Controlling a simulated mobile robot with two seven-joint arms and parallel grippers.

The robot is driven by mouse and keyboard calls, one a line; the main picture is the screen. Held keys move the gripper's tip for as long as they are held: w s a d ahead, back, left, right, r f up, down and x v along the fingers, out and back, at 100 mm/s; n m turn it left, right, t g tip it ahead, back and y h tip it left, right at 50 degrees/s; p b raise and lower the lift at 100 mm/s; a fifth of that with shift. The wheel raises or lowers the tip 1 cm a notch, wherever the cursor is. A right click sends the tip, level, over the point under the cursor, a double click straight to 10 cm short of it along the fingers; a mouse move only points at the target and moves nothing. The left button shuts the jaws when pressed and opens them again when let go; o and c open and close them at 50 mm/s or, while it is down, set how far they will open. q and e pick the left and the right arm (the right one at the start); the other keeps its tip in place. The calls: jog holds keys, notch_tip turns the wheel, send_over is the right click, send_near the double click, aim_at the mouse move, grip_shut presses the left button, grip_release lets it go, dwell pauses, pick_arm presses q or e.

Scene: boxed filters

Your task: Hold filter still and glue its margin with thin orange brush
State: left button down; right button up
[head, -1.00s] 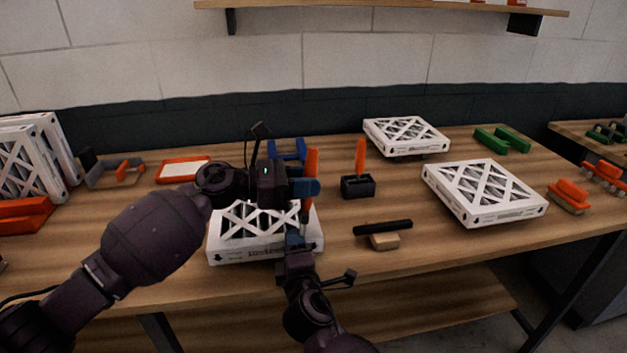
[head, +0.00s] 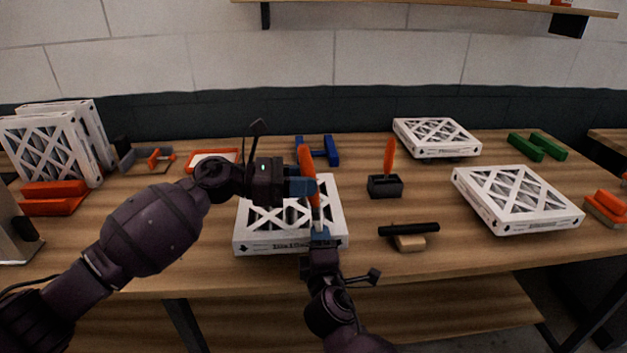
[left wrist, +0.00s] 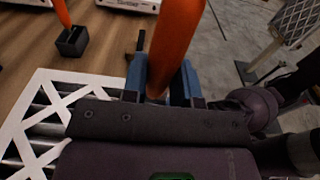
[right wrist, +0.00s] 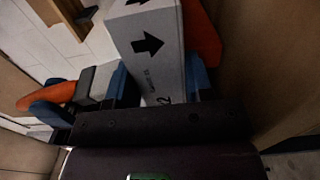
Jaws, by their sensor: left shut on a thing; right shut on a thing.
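A white framed filter (head: 250,240) with a lattice face lies flat near the table's front edge. My left gripper (head: 303,186) is shut on the orange handle of a brush (head: 306,158), above the filter's right part. The handle also fills the middle of the left wrist view (left wrist: 175,40). The brush leans, its tip down by the front margin; whether it touches is unclear. My right gripper (head: 320,237) is shut on the filter's front edge, right of its middle. In the right wrist view, the filter's printed white side (right wrist: 150,45) sits between the blue fingers.
Another orange-handled brush (head: 390,155) stands in a black holder (head: 385,188). A black-handled brush (head: 408,230) lies right of the filter. More filters lie at right (head: 515,200) and back (head: 437,138). A blue clamp-like piece (head: 318,150) sits behind my left gripper.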

pick_arm(q)
jog(key=a, duration=0.3)
jog(key=shift+a+r, duration=0.15)
jog(key=shift+r, duration=0.05)
dwell(0.4)
notch_tip(320, 180, up, 6)
dwell(0.7)
jog(key=shift+r, duration=0.15)
notch_tip(320, 180, up, 3)
jog(key=shift+f, duration=0.1)
dwell(0.4)
jog(key=shift+f, duration=0.1)
dwell(0.9)
